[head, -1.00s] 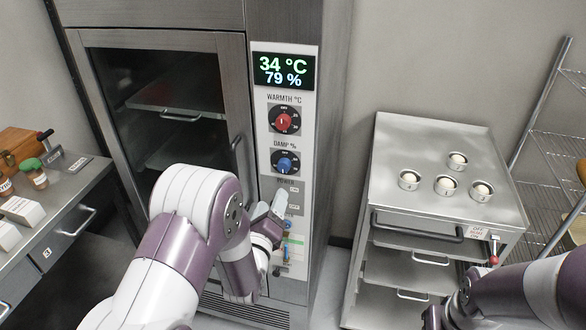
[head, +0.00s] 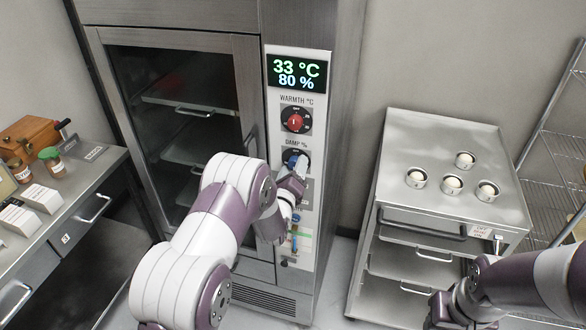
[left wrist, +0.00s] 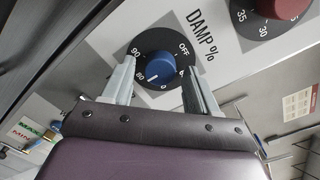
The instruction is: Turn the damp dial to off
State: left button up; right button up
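The damp dial (head: 293,158) is a blue knob on a black disc, on the white panel of the steel cabinet. In the left wrist view the same knob (left wrist: 160,68) shows up close, its white mark pointing near 80; OFF is printed on the disc's other side. My left gripper (head: 294,170) is at the dial, partly covering it. In the left wrist view its fingers (left wrist: 160,84) stand open on either side of the knob, with gaps visible. My right gripper (head: 438,318) is low in the head view, far from the dial; its fingers are unclear.
The red warmth dial (head: 296,120) sits above the damp dial, under a display (head: 297,74) reading 33 °C and 80 %. A steel cart (head: 440,140) with several small round cups stands at right. A bench (head: 95,170) with jars is at left.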

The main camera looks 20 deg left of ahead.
pick_arm(q)
jog(key=c, duration=0.9)
jog(key=shift+o, duration=0.2)
jog(key=shift+f, duration=0.1)
